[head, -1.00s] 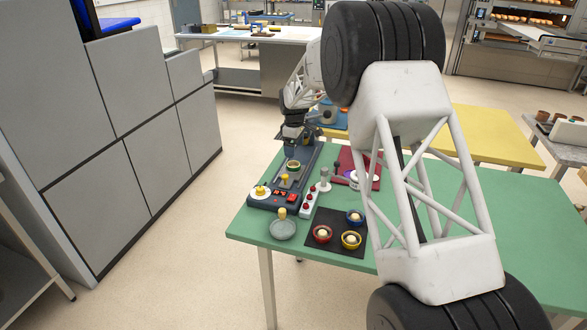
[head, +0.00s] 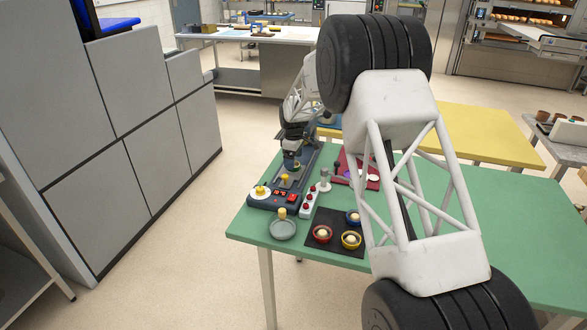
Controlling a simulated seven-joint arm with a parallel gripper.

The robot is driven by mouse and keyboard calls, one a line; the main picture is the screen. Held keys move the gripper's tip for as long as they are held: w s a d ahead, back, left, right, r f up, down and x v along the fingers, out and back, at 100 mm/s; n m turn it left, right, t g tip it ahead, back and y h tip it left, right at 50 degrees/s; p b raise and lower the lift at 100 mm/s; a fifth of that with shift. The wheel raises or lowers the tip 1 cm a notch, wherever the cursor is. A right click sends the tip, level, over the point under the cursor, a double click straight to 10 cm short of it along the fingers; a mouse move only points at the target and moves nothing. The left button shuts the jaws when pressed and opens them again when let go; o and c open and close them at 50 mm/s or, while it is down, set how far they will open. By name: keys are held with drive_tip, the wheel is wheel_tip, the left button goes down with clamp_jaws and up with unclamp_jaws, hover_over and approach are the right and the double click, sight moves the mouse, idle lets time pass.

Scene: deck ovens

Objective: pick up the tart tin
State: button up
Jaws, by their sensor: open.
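A small round tin (head: 291,166), probably the tart tin, sits on the long dark machine (head: 309,160) on the green table. My gripper (head: 296,153) is right above it at the end of my arm, pointing down. It is open, and its fingers are small and dark against the machine. The tin's far side is partly hidden by my gripper, and I cannot tell whether they touch.
A grey round dish (head: 283,229) with a yellow-topped piece stands at the front left of the green table (head: 500,215). A strip with red buttons (head: 309,202) and a grey upright piece (head: 324,178) are right of the machine. A dark red board (head: 346,166) lies behind, partly hidden by my arm.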

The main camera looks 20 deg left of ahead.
drive_tip(key=shift+f, duration=1.2)
drive_tip(key=c, duration=1.1)
drive_tip(key=shift+o, duration=0.2)
drive_tip(key=shift+r, duration=0.15)
drive_tip(key=shift+r, duration=0.4)
wheel_tip(320, 180, up, 3)
drive_tip(key=shift+f, duration=0.1)
drive_tip(key=s+d, duration=0.3)
drive_tip(key=s, duration=0.4)
drive_tip(key=s+d+r, duration=0.1)
drive_tip(key=s+d, duration=0.3)
drive_tip(key=s, duration=0.3)
drive_tip(key=shift+d, duration=0.25)
drive_tip(key=shift+r, duration=0.1)
